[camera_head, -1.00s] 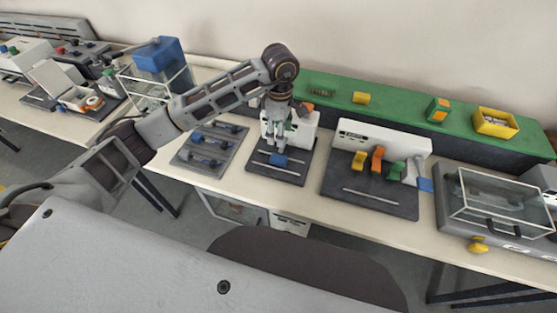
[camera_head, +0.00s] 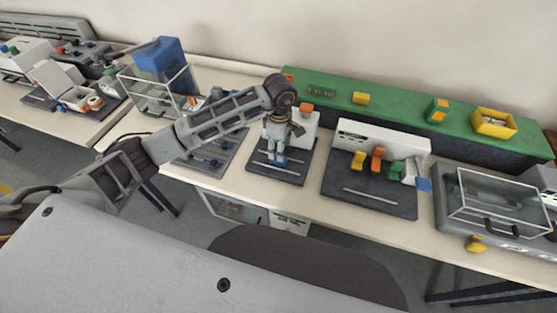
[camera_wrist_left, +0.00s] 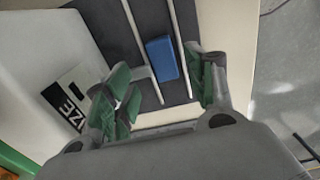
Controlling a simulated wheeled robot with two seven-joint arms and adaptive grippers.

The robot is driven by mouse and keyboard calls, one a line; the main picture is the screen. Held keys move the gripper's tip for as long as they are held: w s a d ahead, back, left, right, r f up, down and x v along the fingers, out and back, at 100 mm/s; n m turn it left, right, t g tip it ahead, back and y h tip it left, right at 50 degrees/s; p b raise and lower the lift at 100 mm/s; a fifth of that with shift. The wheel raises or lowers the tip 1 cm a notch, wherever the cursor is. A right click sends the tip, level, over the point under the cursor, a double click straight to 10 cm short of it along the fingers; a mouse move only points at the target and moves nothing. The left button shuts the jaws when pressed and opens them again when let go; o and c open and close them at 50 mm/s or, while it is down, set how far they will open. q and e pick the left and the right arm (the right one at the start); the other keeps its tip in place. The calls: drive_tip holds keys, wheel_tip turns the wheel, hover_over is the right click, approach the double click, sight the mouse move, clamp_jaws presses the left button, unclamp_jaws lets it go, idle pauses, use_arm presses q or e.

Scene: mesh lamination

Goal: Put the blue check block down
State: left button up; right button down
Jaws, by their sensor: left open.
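The blue check block (camera_head: 279,160) lies on the dark base plate (camera_head: 292,176) of a white-backed station near the middle of the bench. In the left wrist view the block (camera_wrist_left: 162,58) rests on the dark plate between pale rails. My left gripper (camera_head: 276,150) is low over the block, pointing down at it. In the left wrist view its green-padded fingers (camera_wrist_left: 160,85) are spread apart, with the block showing in the gap between them. I cannot tell whether a finger touches it. My right gripper is not in view.
A grey tray (camera_head: 226,165) with blue-handled parts lies left of the station. A larger station (camera_head: 372,188) with yellow, orange and green levers stands to the right, then a clear-lidded box (camera_head: 500,200). A green shelf (camera_head: 385,105) runs along the back.

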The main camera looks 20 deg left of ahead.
use_arm(q)
drive_tip(key=shift+s+a+f+p, duration=0.15)
drive_tip(key=shift+f+p, duration=0.1)
drive_tip(key=shift+f, duration=0.45)
drive_tip(key=shift+s+d+f+p, duration=0.1)
drive_tip(key=shift+f+p, duration=0.15)
drive_tip(key=shift+f, duration=1.25)
drive_tip(key=shift+a+f, duration=0.1)
drive_tip(key=shift+f, duration=0.3)
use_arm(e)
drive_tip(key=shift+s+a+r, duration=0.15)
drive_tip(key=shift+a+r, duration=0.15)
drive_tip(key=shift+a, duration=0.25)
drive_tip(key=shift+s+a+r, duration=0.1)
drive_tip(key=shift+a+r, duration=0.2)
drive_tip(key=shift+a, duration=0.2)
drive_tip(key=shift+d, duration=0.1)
